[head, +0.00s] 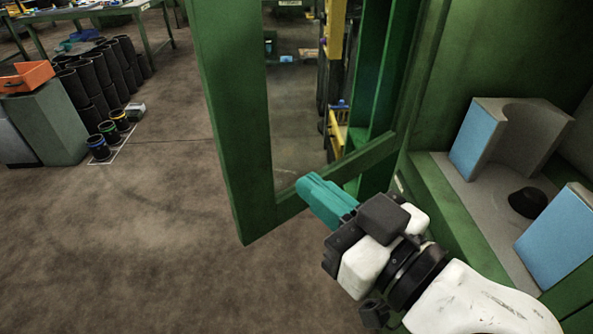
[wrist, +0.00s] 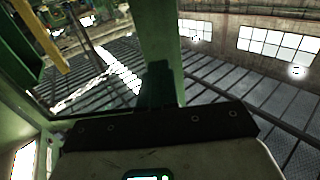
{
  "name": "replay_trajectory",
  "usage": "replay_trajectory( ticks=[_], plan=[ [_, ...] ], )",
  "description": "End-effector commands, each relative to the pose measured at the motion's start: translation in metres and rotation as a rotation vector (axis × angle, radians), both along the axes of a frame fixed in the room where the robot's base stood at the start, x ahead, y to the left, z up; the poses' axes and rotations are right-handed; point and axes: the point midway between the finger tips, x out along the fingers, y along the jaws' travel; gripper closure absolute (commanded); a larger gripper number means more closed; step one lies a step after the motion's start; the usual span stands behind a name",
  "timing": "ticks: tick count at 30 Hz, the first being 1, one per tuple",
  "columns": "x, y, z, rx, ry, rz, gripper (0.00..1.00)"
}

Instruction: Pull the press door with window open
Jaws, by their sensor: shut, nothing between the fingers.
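The press door with window (head: 238,130) is a green frame around a see-through pane in the head view. It stands swung out from the press opening, with the press interior showing to its right. My gripper (head: 306,187) has teal fingers, shut and empty, at the lower rail of the door frame. Whether the fingers touch the rail I cannot tell. In the wrist view a green upright of the frame (wrist: 160,45) rises behind the dark fingers (wrist: 157,85). No handle shows in either view.
Inside the press are grey blocks with blue faces (head: 476,140) and a small black piece (head: 527,203). Black sleeves (head: 95,80) stand in rows at the far left, beside a grey cabinet (head: 45,125) with an orange bin (head: 27,77). The floor left of the door is clear.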

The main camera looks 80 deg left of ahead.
Motion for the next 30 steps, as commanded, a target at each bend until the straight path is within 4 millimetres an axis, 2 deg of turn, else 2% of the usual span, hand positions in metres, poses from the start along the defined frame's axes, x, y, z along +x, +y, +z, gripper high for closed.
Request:
replay_trajectory(
  ticks=[18, 24, 30],
  plan=[
    [-0.048, 0.1, 0.001, -0.003, 0.001, 0.002, 1.0],
    [-0.054, 0.116, 0.0, -0.003, 0.001, 0.0, 1.0],
    [-0.055, 0.119, -0.001, -0.004, 0.001, -0.002, 1.0]
  ],
)
